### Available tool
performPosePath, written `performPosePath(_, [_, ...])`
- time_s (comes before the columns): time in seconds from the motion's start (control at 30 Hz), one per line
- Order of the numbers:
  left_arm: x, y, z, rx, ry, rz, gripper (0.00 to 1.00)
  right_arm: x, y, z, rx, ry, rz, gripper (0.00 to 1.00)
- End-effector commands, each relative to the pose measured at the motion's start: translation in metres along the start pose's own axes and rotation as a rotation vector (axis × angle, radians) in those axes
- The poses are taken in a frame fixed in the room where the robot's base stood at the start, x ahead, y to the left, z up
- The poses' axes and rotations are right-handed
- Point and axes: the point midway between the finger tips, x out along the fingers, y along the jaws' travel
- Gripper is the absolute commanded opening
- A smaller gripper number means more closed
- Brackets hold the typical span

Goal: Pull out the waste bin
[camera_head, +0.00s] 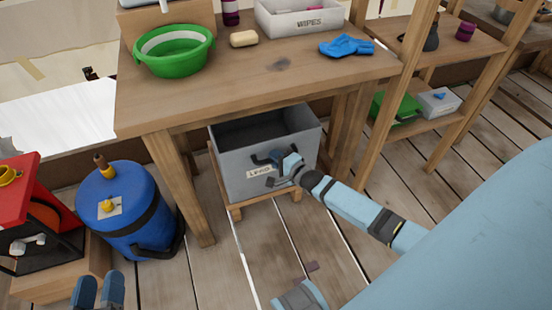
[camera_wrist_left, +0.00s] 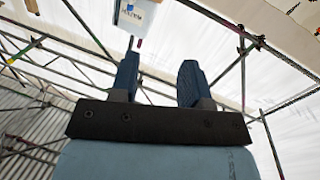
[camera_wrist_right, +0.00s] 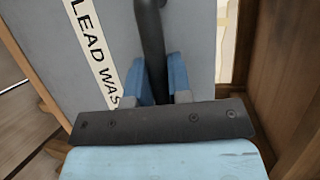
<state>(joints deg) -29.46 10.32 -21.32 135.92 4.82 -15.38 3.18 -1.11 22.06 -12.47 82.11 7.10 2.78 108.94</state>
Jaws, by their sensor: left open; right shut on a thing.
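The grey waste bin (camera_head: 232,168) stands under the wooden table on a low wooden frame (camera_head: 237,213), its open top partly beneath the tabletop. A white label (camera_head: 259,173) is on its front; in the right wrist view the label (camera_wrist_right: 92,50) reads "LEAD WAS…". My right gripper (camera_head: 284,166) is at the bin's front. In the right wrist view its fingers (camera_wrist_right: 156,78) are shut on the bin's dark upright handle (camera_wrist_right: 151,35). My left gripper (camera_head: 98,287) is open and empty at the lower left, apart from the bin; its fingers also show in the left wrist view (camera_wrist_left: 157,82).
The table (camera_head: 220,88) bears a green basin (camera_head: 172,62), a wipes box (camera_head: 300,20) and a blue cloth (camera_head: 346,46). Its legs flank the bin. A blue drum (camera_head: 125,215) and a red-and-black unit (camera_head: 40,215) stand left. The plank floor before the bin is mostly clear.

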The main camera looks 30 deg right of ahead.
Motion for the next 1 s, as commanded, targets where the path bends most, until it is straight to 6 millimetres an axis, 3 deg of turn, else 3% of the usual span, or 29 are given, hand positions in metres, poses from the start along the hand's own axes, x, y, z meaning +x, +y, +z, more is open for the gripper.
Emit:
performPosePath(0.23, [-0.001,-0.003,0.0,0.011,-0.041,-0.012,0.43,-0.011,0.0,0.004,0.002,0.0,0.003,0.0])
performPosePath(0.37, [-0.013,-0.018,0.032,0.023,-0.201,-0.07,0.43,-0.031,0.002,0.013,0.004,0.001,0.005,0.0])
performPosePath(0.53, [-0.043,-0.038,0.073,0.041,-0.45,-0.146,0.43,-0.072,0.008,0.029,0.004,0.002,0.007,0.0])
performPosePath(0.8, [-0.044,-0.042,0.067,0.067,-0.491,-0.164,0.43,-0.141,0.025,0.057,0.003,0.001,0.006,0.0])
performPosePath(1.0, [-0.046,-0.044,0.067,0.076,-0.513,-0.173,0.43,-0.178,0.035,0.073,0.001,0.001,0.003,0.0])
